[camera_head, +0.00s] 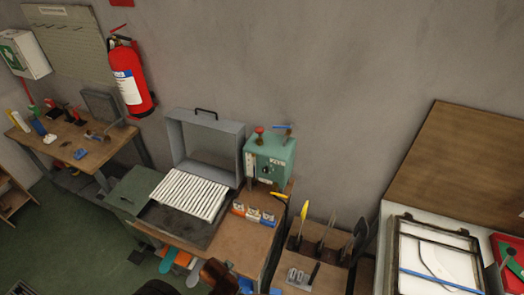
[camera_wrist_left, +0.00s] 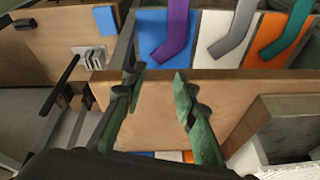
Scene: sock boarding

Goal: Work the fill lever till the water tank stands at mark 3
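A green box (camera_head: 270,160) stands at the back of the bench in the head view, right of the open grey press. I take it for the water tank unit. A lever with a blue handle (camera_head: 282,127) and a red knob (camera_head: 259,131) sit on its top. A pale upright strip (camera_head: 250,166) on its front may be the level gauge; its marks and level are too small to read. My left gripper (camera_wrist_left: 158,76) shows in the left wrist view, its green fingers apart and nothing between them, above a wooden edge. The box is not recognisable there. My right gripper is not in view.
The grey press (camera_head: 205,148) with white slats (camera_head: 190,195) stands left of the green box. A rack of upright tools (camera_head: 305,235) is to its right. Purple, grey and teal socks (camera_wrist_left: 230,30) hang over coloured panels in the left wrist view.

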